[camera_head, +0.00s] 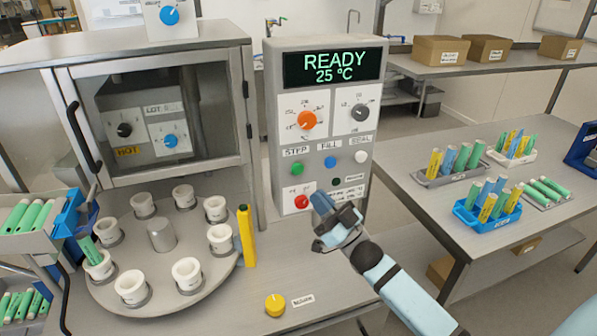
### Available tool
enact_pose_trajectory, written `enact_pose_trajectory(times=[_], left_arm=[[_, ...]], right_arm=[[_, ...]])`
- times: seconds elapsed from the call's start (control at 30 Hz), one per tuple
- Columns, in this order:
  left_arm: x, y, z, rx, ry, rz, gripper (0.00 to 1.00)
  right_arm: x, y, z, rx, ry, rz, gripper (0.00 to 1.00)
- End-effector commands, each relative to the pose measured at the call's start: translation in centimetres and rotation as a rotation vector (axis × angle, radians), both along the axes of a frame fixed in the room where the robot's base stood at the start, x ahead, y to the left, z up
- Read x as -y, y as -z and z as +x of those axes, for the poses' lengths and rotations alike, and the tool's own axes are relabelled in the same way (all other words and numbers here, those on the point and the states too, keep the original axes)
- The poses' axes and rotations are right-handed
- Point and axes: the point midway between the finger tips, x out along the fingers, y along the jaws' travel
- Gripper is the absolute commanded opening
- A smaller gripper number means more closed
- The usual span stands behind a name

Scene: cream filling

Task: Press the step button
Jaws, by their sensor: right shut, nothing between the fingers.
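The step button is the green button (297,168) under the STEP label on the grey control panel (328,240). The panel's display (332,66) reads READY 25 °C. My right gripper (322,203) is shut and empty, with its blue fingertips pointing up toward the lower part of the panel. In the picture it is below and to the right of the step button and apart from it. The step button is unobstructed. My left gripper is not in view.
A blue fill button (330,162), a white seal button (361,157) and a red knob (302,201) share the panel. A table at right holds tube racks.

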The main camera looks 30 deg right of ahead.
Motion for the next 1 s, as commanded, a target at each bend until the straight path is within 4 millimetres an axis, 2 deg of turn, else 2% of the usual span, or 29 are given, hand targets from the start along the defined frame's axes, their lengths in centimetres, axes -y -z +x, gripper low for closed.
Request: enact_pose_trajectory(times=[0.27,0.7,1.0], left_arm=[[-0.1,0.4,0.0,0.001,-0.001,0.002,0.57],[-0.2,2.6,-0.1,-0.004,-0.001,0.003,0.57],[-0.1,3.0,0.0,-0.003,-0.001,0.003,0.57]], right_arm=[[0.1,0.1,0.7,0.0,0.001,-0.001,0.0],[1.5,0.2,6.4,0.0,0.001,-0.001,0.0],[2.0,0.1,8.4,-0.003,0.0,-0.001,0.0]])
